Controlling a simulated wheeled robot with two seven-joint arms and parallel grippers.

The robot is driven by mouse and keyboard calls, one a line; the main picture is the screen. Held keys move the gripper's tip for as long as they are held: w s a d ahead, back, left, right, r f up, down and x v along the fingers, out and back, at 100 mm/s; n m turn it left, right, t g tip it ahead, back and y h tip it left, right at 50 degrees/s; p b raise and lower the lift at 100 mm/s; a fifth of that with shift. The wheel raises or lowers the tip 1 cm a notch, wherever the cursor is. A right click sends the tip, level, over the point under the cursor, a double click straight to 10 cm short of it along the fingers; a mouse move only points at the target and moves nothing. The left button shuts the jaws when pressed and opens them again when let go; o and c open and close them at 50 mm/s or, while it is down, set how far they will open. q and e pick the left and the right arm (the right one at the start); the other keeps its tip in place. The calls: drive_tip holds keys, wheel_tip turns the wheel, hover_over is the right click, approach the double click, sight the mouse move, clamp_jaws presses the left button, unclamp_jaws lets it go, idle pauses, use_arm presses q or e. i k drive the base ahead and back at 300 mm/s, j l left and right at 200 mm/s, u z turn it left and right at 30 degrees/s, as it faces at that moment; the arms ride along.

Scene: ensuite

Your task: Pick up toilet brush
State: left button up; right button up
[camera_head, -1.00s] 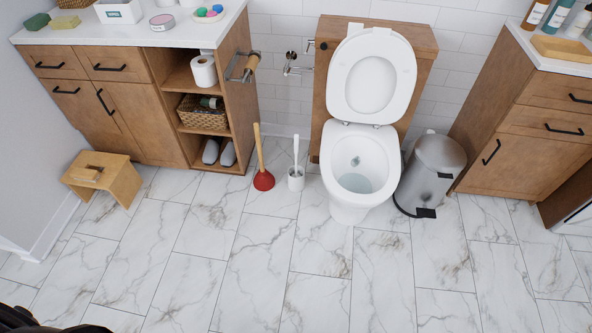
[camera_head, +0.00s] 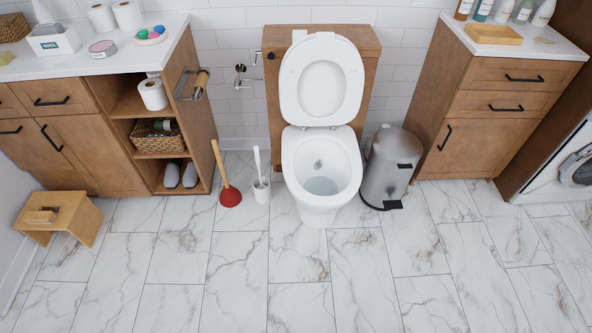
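The toilet brush (camera_head: 257,163) has a white handle that stands upright, leaning slightly, in a white holder (camera_head: 262,192) on the marble floor. It stands just left of the toilet and right of the plunger. The brush head is hidden inside the holder. Neither of my grippers is in view.
A red plunger (camera_head: 230,196) with a wooden handle stands close left of the brush. The open toilet (camera_head: 318,205) stands right, with a grey pedal bin (camera_head: 391,165) beyond. A wooden cabinet (camera_head: 203,130) and stool (camera_head: 62,218) are left. The front floor is clear.

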sight(257, 148)
drive_tip(key=i+l, duration=0.1)
drive_tip(key=i, duration=0.3)
drive_tip(key=i+l, duration=0.15)
drive_tip(key=i, duration=0.25)
drive_tip(key=i+l, duration=0.1)
drive_tip(key=i, duration=0.3)
drive_tip(key=u, duration=0.05)
